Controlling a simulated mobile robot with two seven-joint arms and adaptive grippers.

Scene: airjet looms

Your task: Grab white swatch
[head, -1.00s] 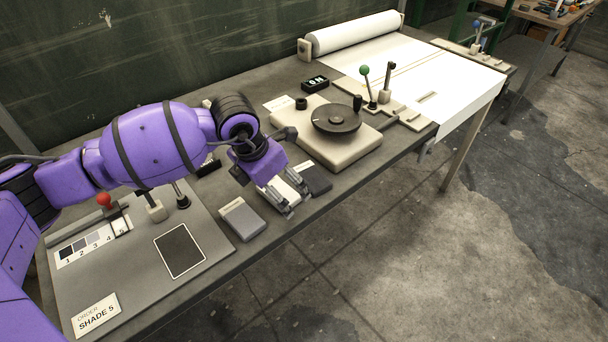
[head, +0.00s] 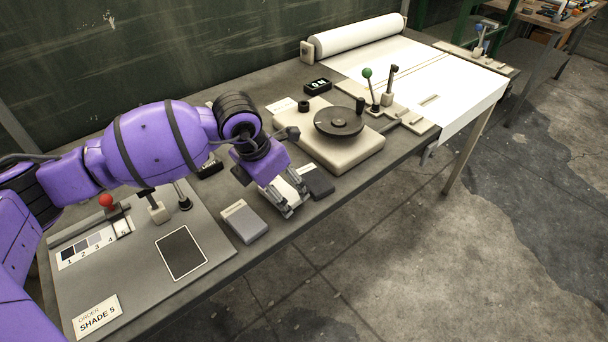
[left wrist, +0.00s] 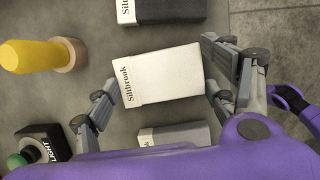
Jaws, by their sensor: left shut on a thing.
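The white swatch (left wrist: 160,75), a pale block labelled "Siltbrook", lies between the fingers of my left gripper (left wrist: 161,90) in the left wrist view. My right gripper is not in view.
A grey swatch (head: 244,221) and a dark swatch (head: 318,183) lie on either side of the gripper. A beige base with a black dial (head: 339,121) stands behind. A grey board (head: 140,270) with levers lies left. A yellow knob (left wrist: 30,56) shows in the wrist view.

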